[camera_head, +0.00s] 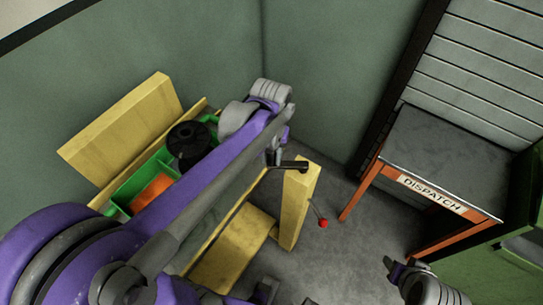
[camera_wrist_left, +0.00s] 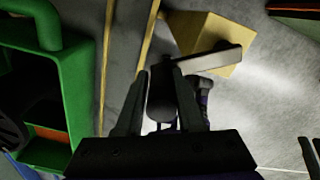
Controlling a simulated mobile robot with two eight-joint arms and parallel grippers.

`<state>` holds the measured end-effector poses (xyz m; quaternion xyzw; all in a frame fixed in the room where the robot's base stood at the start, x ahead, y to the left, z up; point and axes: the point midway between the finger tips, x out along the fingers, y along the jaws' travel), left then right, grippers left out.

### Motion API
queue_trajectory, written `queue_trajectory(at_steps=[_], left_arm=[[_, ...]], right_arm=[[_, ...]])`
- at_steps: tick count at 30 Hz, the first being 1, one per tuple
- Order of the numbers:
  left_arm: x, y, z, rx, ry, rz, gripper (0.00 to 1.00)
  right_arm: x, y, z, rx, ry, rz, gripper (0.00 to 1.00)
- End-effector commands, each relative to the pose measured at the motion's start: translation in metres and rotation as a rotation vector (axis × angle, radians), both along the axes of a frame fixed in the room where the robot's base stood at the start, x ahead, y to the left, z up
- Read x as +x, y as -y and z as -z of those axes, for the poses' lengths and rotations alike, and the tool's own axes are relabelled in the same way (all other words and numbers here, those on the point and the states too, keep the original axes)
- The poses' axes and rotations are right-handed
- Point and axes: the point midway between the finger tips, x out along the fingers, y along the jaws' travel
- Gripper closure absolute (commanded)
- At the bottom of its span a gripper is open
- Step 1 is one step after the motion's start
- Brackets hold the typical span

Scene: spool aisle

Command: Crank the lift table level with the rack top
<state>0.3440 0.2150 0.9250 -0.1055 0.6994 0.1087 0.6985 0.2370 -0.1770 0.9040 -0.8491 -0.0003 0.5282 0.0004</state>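A yellow post (camera_head: 299,205) carries the crank (camera_head: 294,166), whose dark arm sticks out at its top. In the left wrist view the crank's flat arm (camera_wrist_left: 207,59) runs from the yellow post (camera_wrist_left: 218,33) to a dark upright grip (camera_wrist_left: 161,96). My left gripper (camera_wrist_left: 160,88) has a finger on each side of that grip and looks shut on it. The yellow lift table (camera_head: 232,250) stands left of the post, partly hidden by my left arm. Part of my right gripper (camera_head: 393,268) shows low in the head view; its fingers are unclear.
A green crate (camera_head: 131,187) with a black spool (camera_head: 190,142) and an orange piece (camera_head: 151,191) is behind my arm. A red-knobbed lever (camera_head: 323,223) stands by the post. An orange-legged table (camera_head: 455,150) labelled DISPATCH is at right. Grey floor (camera_head: 350,255) lies between.

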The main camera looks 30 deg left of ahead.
Motion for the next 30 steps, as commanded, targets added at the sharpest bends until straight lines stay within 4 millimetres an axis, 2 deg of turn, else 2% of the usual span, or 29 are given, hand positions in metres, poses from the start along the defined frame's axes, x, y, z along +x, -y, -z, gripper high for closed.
queue_trajectory(at_steps=[1, 4, 15, 17, 27, 30], left_arm=[[0.0, -0.001, 0.0, 0.001, 0.0, -0.001, 0.54], [0.0, 0.0, 0.0, 0.0, 0.0, -0.001, 0.37], [0.001, 0.001, -0.006, -0.003, 0.002, 0.0, 0.37], [0.001, 0.001, -0.013, -0.003, 0.002, 0.0, 0.37], [0.001, 0.001, -0.079, -0.002, 0.002, -0.001, 0.37], [0.0, 0.0, -0.094, -0.002, 0.002, -0.001, 0.37]], right_arm=[[0.0, 0.0, 0.0, 0.0, 0.0, 0.0, 0.5], [0.0, 0.0, 0.0, 0.0, 0.0, 0.0, 0.5], [0.0, 0.0, -0.001, 0.0, 0.0, 0.0, 0.5], [0.0, 0.0, -0.002, 0.0, 0.001, 0.0, 0.5], [0.003, 0.0, -0.01, 0.0, 0.005, 0.0, 0.5], [0.003, 0.0, -0.011, 0.0, 0.005, 0.0, 0.5]])
